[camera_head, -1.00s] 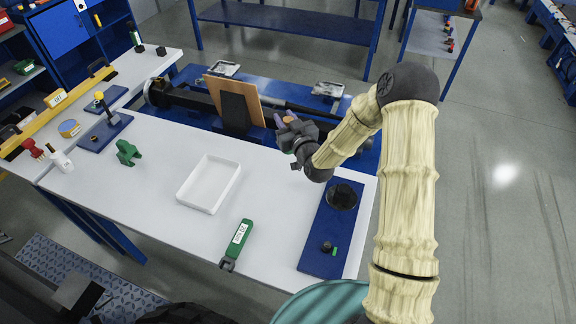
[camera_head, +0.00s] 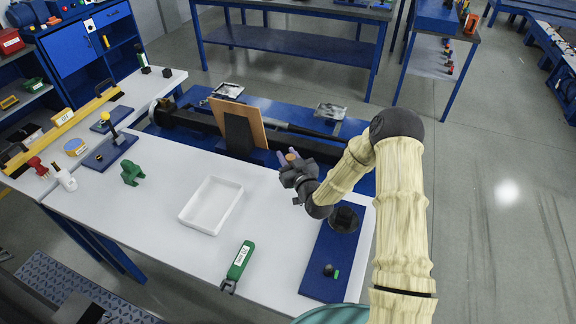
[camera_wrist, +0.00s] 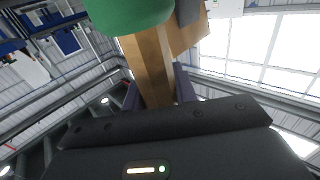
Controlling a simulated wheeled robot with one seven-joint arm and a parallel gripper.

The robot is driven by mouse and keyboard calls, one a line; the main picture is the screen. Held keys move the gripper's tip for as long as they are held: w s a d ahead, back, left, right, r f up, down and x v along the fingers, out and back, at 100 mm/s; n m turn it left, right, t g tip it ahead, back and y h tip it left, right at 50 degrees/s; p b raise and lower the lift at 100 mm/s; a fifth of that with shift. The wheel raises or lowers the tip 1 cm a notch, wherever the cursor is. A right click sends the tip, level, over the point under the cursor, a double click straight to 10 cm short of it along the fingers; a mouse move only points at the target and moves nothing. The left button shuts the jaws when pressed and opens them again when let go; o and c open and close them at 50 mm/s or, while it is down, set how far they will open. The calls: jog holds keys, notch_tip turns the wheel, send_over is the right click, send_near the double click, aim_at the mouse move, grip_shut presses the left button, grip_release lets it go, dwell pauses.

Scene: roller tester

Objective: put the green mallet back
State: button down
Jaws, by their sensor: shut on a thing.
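The green mallet shows in the wrist view, its rounded green head (camera_wrist: 128,12) at the top edge and its wooden handle (camera_wrist: 152,70) running down between the purple fingers. My gripper (camera_wrist: 157,88) is shut on that handle. In the head view my gripper (camera_head: 287,157) is above the back right part of the white table, in front of the brown upright board. Only a small brown end of the handle (camera_head: 291,156) shows there; the green head is hidden.
A blue plate (camera_head: 325,255) with a black round piece (camera_head: 344,219) lies at the table's right end. The brown board (camera_head: 238,115) stands behind. Table space between them is clear.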

jog(key=shift+f+p, duration=0.3)
jog(key=shift+f, duration=1.75)
jog(key=shift+f, duration=0.1)
jog(key=c, duration=1.1)
grip_release()
jog(key=shift+s, duration=0.1)
jog(key=b+v, duration=0.2)
jog(key=v, duration=0.5)
jog(key=shift+s, duration=0.2)
